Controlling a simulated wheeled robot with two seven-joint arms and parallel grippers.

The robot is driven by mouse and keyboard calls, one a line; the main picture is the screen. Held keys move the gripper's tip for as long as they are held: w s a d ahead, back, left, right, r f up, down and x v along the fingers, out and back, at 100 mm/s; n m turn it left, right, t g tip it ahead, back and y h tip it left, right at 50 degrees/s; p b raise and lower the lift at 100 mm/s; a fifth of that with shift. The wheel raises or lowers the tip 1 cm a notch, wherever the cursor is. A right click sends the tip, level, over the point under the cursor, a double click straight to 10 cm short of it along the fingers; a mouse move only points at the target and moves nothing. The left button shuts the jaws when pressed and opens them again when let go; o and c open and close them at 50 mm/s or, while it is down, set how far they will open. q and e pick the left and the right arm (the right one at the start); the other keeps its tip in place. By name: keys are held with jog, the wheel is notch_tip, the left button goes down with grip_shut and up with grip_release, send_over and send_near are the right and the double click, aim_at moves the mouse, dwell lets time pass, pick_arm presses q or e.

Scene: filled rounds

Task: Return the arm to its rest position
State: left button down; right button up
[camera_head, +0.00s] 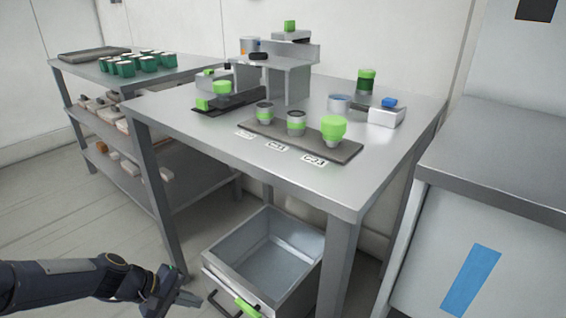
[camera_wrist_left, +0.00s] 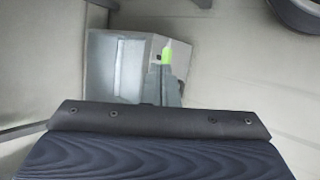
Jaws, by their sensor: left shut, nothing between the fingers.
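My left arm (camera_head: 70,280) comes in low from the left in the head view. Its gripper (camera_head: 186,296) is shut and empty, left of the open grey drawer (camera_head: 225,268) below the table. My right gripper is not in view.
The steel table (camera_head: 215,150) stands above the drawer, holding a dark tray (camera_head: 345,152) with several cups. A shelf unit (camera_head: 150,75) with green cups stands at the left. A grey counter (camera_head: 500,150) stands at the right. The floor (camera_head: 60,220) at the left is clear.

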pick_arm(q)
jog(key=s+d+r+m+t+y, duration=0.15)
jog(key=s+r+m, duration=0.35)
jog(key=s, duration=0.5)
jog(key=s+r+m+t+y, duration=0.1)
jog(key=s+r+m+y, duration=0.2)
jog(key=s+r, duration=0.6)
notch_tip(320, 180, up, 31)
jog(key=s+p, duration=0.1)
jog(key=p, duration=3.1)
jog(key=shift+s+a, duration=0.15)
jog(key=shift+a, duration=0.05)
